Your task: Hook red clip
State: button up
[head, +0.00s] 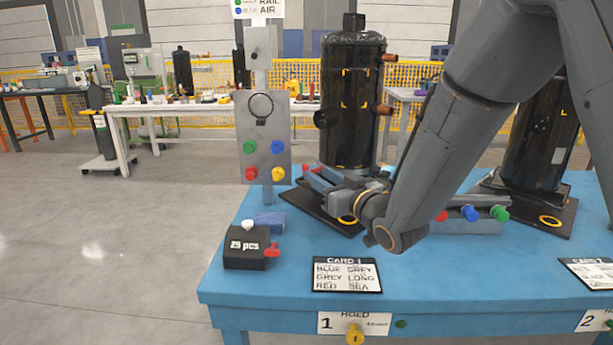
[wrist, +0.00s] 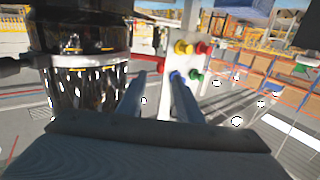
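A grey upright board (head: 262,115) carries green, blue, red and yellow clips; its red clip (head: 250,173) is at lower left. The board appears upside down in the wrist view, its red clip (wrist: 203,47) at upper right. My gripper (head: 312,173) points left toward the board, in front of the black compressor. The wrist view shows its two fingers (wrist: 158,78) apart with a gap between them. A small red piece (wrist: 148,62) shows near the fingertips, partly behind one; I cannot tell whether it touches them. Another red clip (head: 441,216) is on a grey rail, partly beside my arm.
The black compressor (head: 350,105) stands close behind my gripper; a second one (head: 540,135) is at right. A black box (head: 246,256) marked 25 pcs, with a red piece (head: 272,251) beside it, sits front left on the blue table (head: 225,290). Card 1 (head: 346,274) lies at the front.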

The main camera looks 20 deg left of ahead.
aim_at(307, 167)
jog(key=x, duration=0.7)
jog(key=shift+w+a, duration=0.15)
jog(key=shift+a, duration=0.15)
grip_shut()
